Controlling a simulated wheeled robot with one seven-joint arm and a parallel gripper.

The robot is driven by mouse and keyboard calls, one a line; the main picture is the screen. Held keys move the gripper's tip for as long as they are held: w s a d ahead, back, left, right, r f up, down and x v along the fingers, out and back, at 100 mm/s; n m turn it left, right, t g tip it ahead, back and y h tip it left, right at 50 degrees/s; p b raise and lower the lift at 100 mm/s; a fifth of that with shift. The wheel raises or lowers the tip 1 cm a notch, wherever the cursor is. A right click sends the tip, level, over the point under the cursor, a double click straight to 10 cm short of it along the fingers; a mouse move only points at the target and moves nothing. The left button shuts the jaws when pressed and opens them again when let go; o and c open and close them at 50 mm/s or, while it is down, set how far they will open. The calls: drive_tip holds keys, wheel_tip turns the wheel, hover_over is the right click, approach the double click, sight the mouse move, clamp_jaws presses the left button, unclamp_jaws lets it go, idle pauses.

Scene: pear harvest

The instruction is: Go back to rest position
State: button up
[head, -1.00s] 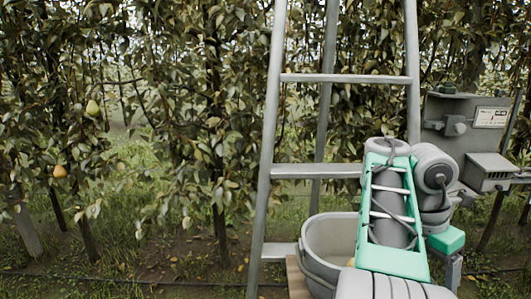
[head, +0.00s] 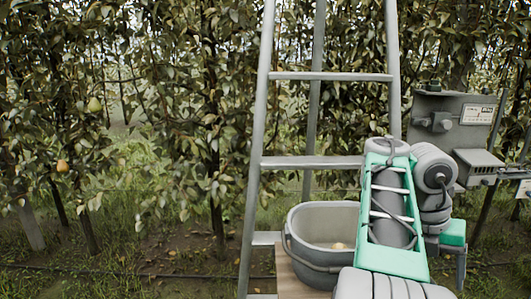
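My arm shows at the lower right in the head view, with grey joints and a green frame, folded in front of the ladder's right side. My gripper cannot be made out; the arm's end is hidden or out of the picture. A grey bucket (head: 300,262) stands left of my arm on a wooden board. A pale yellowish fruit (head: 339,246) lies inside it. A green pear (head: 95,104) and an orange-brown pear (head: 63,166) hang in the trees at the left.
A grey metal ladder (head: 258,140) stands upright in the middle, behind the bucket. The wooden board (head: 290,272) lies under the bucket. A grey metal box (head: 450,120) with a label is at the right. Leafy trees fill the back; the grassy ground at the left is open.

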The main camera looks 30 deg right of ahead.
drive_tip(key=w+d+f+n, duration=0.25)
drive_tip(key=f+n, duration=0.25)
drive_tip(key=n, duration=1.3)
drive_tip(key=w+a+f+n+t, duration=0.1)
drive_tip(key=w+a+f+n, duration=0.3)
drive_tip(key=n, duration=0.5)
drive_tip(key=w+a+f+n, duration=0.1)
drive_tip(key=a+f+n, duration=0.4)
drive_tip(key=n, duration=0.4)
drive_tip(key=w+a+f+n+t+y+b, duration=0.1)
drive_tip(key=a+n, duration=0.3)
drive_tip(key=a, duration=0.6)
drive_tip(key=w+a+f+n+t+b, duration=0.1)
drive_tip(key=w+a+n, duration=0.2)
drive_tip(key=a, duration=0.8)
drive_tip(key=w+a+f+n+t+y, duration=0.1)
drive_tip(key=w+a+f+n+t, duration=0.1)
drive_tip(key=a+n, duration=0.4)
drive_tip(key=a, duration=0.4)
drive_tip(key=shift+w+a+y+b, duration=0.15)
drive_tip(key=shift+w+y+b, duration=0.15)
drive_tip(key=shift+w+b, duration=0.1)
drive_tip(key=shift+f, duration=0.1)
